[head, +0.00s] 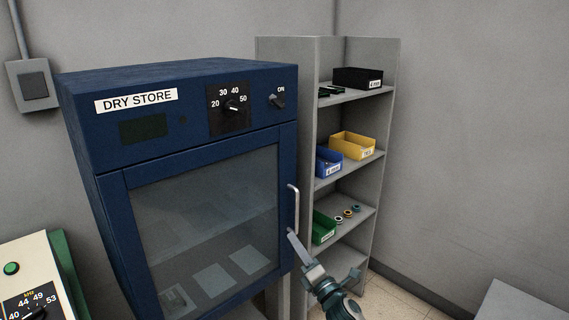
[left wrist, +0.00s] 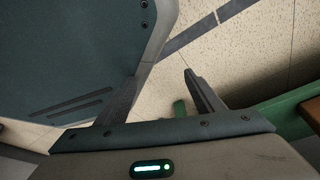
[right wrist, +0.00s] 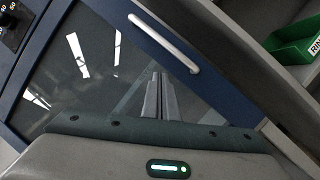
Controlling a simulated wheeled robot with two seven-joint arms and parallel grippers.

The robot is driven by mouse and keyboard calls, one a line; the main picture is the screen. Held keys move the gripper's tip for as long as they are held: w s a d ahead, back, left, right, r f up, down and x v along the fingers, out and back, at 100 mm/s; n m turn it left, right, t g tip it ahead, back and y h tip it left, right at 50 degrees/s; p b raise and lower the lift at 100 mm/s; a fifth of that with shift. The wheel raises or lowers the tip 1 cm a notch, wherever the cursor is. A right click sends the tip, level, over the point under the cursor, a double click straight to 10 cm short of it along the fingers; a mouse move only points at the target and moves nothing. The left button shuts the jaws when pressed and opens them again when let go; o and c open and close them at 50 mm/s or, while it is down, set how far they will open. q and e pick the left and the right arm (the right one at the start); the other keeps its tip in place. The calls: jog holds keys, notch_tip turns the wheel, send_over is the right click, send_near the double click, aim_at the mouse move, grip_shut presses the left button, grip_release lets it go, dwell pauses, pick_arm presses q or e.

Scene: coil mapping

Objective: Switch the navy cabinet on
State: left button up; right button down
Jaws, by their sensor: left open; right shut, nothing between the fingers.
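The navy cabinet (head: 200,140), labelled DRY STORE, stands in the middle left of the head view. Its top panel has a dark display (head: 143,128), a dial (head: 231,106) marked 20 to 50, and a switch (head: 278,101) under the word ON. The switch knob looks tilted; its exact setting is too small to tell. The glass door is shut, with a metal handle (head: 294,208). My right gripper (head: 292,236) is shut and empty, just in front of the door near the handle's lower end. In the right wrist view its fingers (right wrist: 159,96) lie together below the handle (right wrist: 165,42). My left gripper (left wrist: 160,88) is open and empty above the floor.
A grey shelf (head: 308,130) to the right holds a black bin (head: 357,78), yellow bin (head: 352,146), blue bin (head: 329,162) and green bin (head: 323,228). A cream panel (head: 30,265) stands at lower left. A wall box (head: 33,86) hangs at upper left.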

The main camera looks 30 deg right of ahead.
notch_tip(320, 180, up, 14)
jog(key=d+n+t+y+p, duration=0.1)
jog(key=n+t+y, duration=0.1)
jog(key=n, duration=0.4)
jog(key=n+t+y+p, duration=0.15)
jog(key=n+y, duration=0.25)
jog(key=n, duration=0.5)
send_near(278, 104)
notch_tip(278, 104, down, 5)
jog(key=d, duration=0.1)
pick_arm(q)
jog(key=shift+g, duration=0.4)
jog(key=s, duration=0.2)
jog(key=s+a, duration=0.1)
jog(key=s, duration=0.2)
jog(key=shift+a, duration=0.2)
pick_arm(e)
jog(key=shift+s+d+r+t, duration=0.1)
jog(key=shift+s+r+t, duration=0.15)
jog(key=shift+s, duration=0.15)
pick_arm(q)
jog(key=shift+s, duration=0.15)
